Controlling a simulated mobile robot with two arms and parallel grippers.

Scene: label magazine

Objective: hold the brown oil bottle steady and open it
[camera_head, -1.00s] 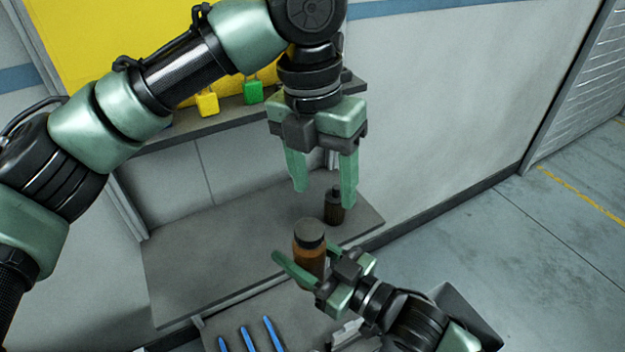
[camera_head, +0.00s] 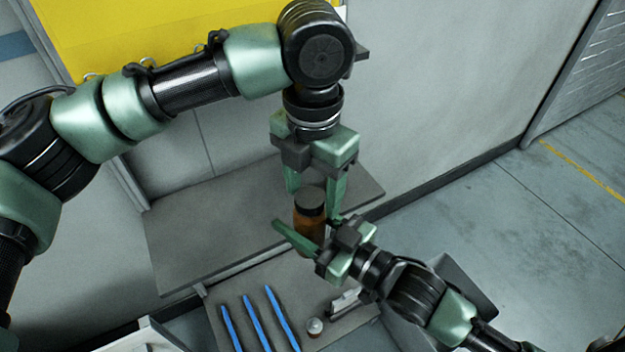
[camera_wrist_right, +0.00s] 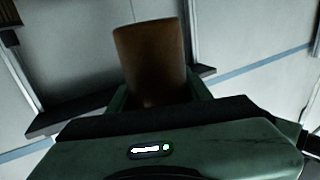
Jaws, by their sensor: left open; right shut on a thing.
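The brown oil bottle (camera_head: 309,238) stands upright with a dark cap (camera_head: 310,200) on top. My right gripper (camera_head: 308,240) comes in from the right and is shut on the bottle's body. The bottle's brown side also shows between the fingers in the right wrist view (camera_wrist_right: 150,62). My left gripper (camera_head: 314,200) points down from above, open, with its fingertips on either side of the cap. Whether the fingers touch the cap cannot be told.
A grey shelf (camera_head: 200,235) lies behind the bottle. Several blue tools (camera_head: 255,322) lie on a lower grey surface, with a small round white-topped item (camera_head: 315,327) and a pale object (camera_head: 345,302) beside them. Open floor (camera_head: 480,230) is at the right.

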